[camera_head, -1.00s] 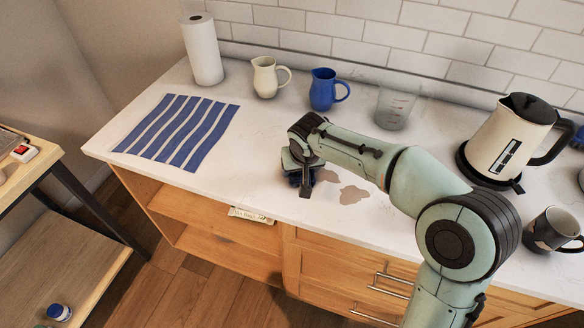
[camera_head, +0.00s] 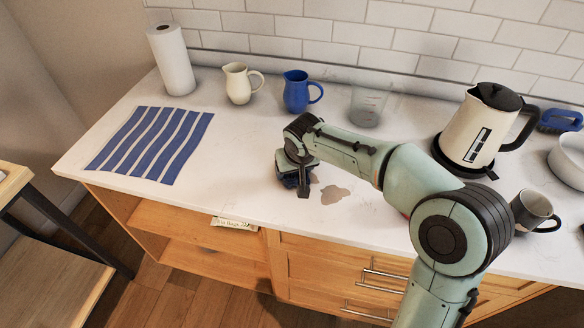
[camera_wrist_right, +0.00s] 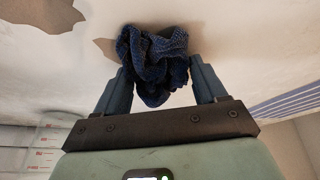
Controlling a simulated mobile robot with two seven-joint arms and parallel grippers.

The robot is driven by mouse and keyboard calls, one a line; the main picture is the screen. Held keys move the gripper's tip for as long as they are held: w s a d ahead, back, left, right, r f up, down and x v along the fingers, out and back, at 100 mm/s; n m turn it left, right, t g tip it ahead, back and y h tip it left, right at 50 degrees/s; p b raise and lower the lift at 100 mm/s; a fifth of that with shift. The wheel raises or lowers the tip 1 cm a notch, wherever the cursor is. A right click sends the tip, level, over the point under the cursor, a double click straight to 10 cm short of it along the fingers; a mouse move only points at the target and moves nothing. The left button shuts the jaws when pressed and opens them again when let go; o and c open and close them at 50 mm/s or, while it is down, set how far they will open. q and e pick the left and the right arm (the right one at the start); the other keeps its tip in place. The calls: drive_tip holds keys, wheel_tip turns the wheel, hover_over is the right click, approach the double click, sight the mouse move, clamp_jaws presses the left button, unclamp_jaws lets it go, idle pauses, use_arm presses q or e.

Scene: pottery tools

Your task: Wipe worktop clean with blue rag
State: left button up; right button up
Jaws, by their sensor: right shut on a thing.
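My right gripper (camera_head: 297,184) points down at the worktop (camera_head: 235,185) near its front edge. It is shut on the blue rag (camera_wrist_right: 155,62), a crumpled dark blue cloth seen between the fingers in the right wrist view. In the head view the rag is mostly hidden behind the gripper. A brown stain (camera_head: 334,194) lies on the worktop just right of the gripper. In the wrist view, brown patches (camera_wrist_right: 45,12) show to the left of the rag, and one partly behind it. My left gripper is not in view.
A blue-striped cloth (camera_head: 150,143) lies flat at the left. A paper towel roll (camera_head: 171,60), cream jug (camera_head: 238,84), blue jug (camera_head: 297,92) and clear measuring cup (camera_head: 368,106) stand along the back.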

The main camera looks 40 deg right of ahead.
sight(313, 178)
drive_tip(key=shift+s+d+f+b, duration=0.1)
drive_tip(key=shift+s+d+b, duration=0.2)
drive_tip(key=shift+s+d, duration=0.75)
drive_tip(key=shift+s+d+b, duration=0.3)
drive_tip(key=shift+s+d, duration=0.5)
drive_tip(key=shift+s, duration=0.35)
drive_tip(key=shift+w+a, duration=0.1)
drive_tip(key=shift+w+a+p, duration=0.35)
drive_tip(key=shift+w+a, duration=0.65)
drive_tip(key=shift+w, duration=0.15)
drive_tip(key=shift+w+a+p, duration=0.3)
drive_tip(key=shift+w+a, duration=0.65)
drive_tip(key=shift+w, duration=0.2)
drive_tip(key=shift+s+d, duration=0.1)
drive_tip(key=shift+s+d, duration=0.4)
drive_tip(key=shift+s+d+f+b, duration=0.1)
drive_tip(key=shift+s+d+b, duration=0.3)
drive_tip(key=shift+s+d, duration=0.5)
drive_tip(key=shift+s+d+b, duration=0.35)
drive_tip(key=shift+s+d, duration=0.3)
drive_tip(key=shift+s, duration=0.35)
drive_tip(key=shift+w, duration=0.1)
